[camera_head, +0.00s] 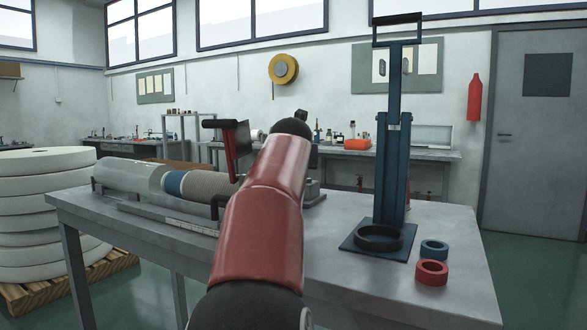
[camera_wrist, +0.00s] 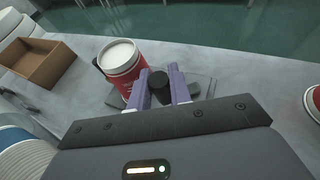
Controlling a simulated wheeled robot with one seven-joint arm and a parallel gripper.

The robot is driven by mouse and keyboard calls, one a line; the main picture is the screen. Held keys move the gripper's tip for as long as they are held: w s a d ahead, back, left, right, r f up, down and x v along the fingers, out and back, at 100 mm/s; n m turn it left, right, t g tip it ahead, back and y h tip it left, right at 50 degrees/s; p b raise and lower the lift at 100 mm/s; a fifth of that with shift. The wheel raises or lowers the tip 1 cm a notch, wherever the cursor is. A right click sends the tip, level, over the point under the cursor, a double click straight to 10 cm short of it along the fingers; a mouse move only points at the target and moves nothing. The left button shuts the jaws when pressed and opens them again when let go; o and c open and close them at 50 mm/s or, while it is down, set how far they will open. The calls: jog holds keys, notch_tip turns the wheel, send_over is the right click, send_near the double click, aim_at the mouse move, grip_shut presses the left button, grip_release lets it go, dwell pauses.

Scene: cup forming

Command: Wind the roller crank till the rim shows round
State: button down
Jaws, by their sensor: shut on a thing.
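In the wrist view my gripper (camera_wrist: 160,73) has its two purple fingers on either side of a short black knob (camera_wrist: 159,88), and it is shut on that knob, which I take for the crank's. A red cup (camera_wrist: 120,66) with a white top stands just left of the fingers. A grey base (camera_wrist: 203,85) shows behind and right of them. In the head view my red arm hides the gripper, the knob and the cup; part of a grey base (camera_head: 314,192) shows right of the arm. I cannot tell how round the cup's rim is.
The bench (camera_head: 340,240) also bears a blue press stand (camera_head: 392,170), a blue ring (camera_head: 434,249), a red ring (camera_head: 432,272) and a lying sleeve of nested cups (camera_head: 208,186). An open brown box (camera_wrist: 38,70) shows in the wrist view.

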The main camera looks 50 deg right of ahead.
jog(key=shift+w+d+m+g+h, duration=0.15)
jog(key=shift+m+g+h, duration=0.25)
jog(key=shift+m+g, duration=0.15)
jog(key=shift+w+d+m+g+h, duration=0.1)
jog(key=shift+w+m+g+h, duration=0.05)
jog(key=shift+m+g+h, duration=0.35)
jog(key=c, duration=1.3)
grip_release()
